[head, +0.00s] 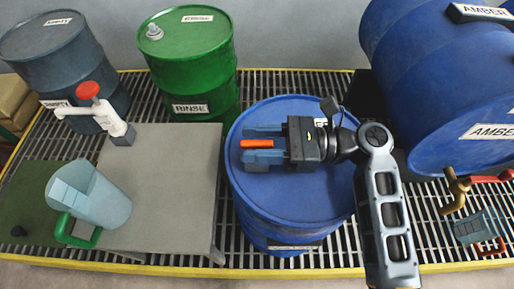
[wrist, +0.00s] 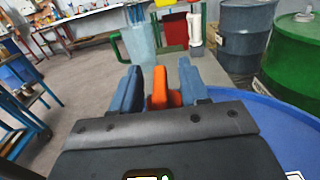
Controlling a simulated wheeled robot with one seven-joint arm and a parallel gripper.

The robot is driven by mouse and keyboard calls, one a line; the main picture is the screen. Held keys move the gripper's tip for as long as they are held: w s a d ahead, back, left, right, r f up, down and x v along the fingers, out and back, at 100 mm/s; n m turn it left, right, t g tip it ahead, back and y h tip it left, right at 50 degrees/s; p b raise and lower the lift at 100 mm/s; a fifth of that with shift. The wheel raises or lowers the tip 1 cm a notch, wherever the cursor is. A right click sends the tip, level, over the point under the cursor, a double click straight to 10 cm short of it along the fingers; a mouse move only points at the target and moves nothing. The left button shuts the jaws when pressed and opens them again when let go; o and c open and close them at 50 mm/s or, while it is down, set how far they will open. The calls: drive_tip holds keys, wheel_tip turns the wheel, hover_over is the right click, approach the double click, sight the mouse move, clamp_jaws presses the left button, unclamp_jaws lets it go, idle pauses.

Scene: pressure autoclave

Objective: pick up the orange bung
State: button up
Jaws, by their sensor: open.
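The orange bung (head: 257,143) shows as a short orange bar over the top of the upright blue drum (head: 310,205). My gripper (head: 249,145) is over the drum top, its two blue fingers apart, one on each side of the bung. In the wrist view the bung (wrist: 159,88) stands between the fingers of my gripper (wrist: 160,80), with a gap visible on at least its left side. I cannot tell whether the bung rests on the drum top. My gripper body hides part of the drum top and its label.
A grey table (head: 180,170) with a clear green-handled jug (head: 95,200) and a red-and-white pump (head: 100,112) is left of the drum. A green drum (head: 190,65) and a dark drum (head: 60,60) stand behind. A large blue drum (head: 440,80) lies at right.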

drive_tip(key=shift+c, duration=0.3)
clamp_jaws()
drive_tip(key=shift+r, duration=0.15)
